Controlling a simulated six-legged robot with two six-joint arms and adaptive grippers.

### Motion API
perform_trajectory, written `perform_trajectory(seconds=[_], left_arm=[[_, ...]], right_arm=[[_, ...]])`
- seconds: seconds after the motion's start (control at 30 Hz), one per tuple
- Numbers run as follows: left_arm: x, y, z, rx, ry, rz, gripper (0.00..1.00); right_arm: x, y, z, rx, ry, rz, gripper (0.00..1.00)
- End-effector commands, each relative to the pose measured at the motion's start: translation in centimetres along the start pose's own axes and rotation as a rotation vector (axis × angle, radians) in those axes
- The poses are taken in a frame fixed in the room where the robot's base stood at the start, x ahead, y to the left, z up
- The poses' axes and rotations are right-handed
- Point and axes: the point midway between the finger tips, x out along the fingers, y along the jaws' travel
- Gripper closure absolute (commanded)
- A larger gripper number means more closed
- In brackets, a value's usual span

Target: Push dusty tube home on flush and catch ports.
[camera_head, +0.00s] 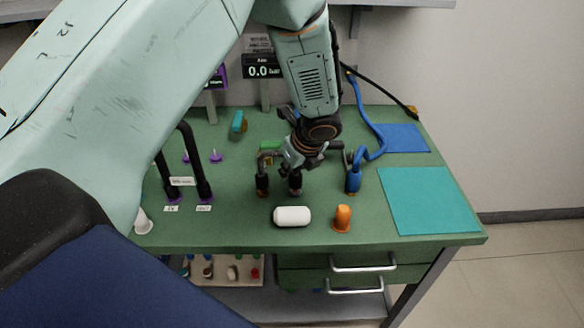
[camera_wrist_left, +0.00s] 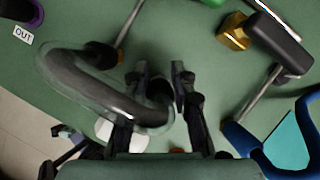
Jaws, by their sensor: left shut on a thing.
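My left gripper (camera_head: 296,166) reaches down over the middle of the green table. In the left wrist view its fingers (camera_wrist_left: 160,92) are closed around one dark-cuffed end of a curved, greyish see-through tube (camera_wrist_left: 75,82). The tube arches to the left, to a second dark cuff (camera_wrist_left: 100,54). In the head view two dark cuffs, a left one (camera_head: 262,184) and a right one (camera_head: 295,182), stand side by side below the gripper with orange-brown at their feet. I cannot tell which ports they are, or how far they are seated. My right gripper is out of view.
A blue hose (camera_head: 354,180) rises to the right. A black looped tube (camera_head: 200,178) stands left by the IN and OUT labels. The teal mat (camera_head: 430,202) is clear. A display (camera_head: 262,72) reads 0.0.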

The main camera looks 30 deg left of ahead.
Motion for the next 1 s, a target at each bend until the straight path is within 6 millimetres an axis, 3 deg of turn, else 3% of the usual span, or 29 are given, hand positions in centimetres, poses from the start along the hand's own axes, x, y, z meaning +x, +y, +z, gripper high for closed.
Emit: perform_trajectory(seconds=[0.87,0.9,1.0], left_arm=[[1.8,0.1,-0.9,-0.001,0.001,0.001,1.00],[1.8,0.1,-0.9,-0.001,0.001,0.001,0.75],[1.8,0.1,-0.8,-0.001,0.001,0.001,0.66]], right_arm=[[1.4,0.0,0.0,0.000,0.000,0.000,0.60],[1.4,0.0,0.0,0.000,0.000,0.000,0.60],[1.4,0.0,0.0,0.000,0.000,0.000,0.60]])
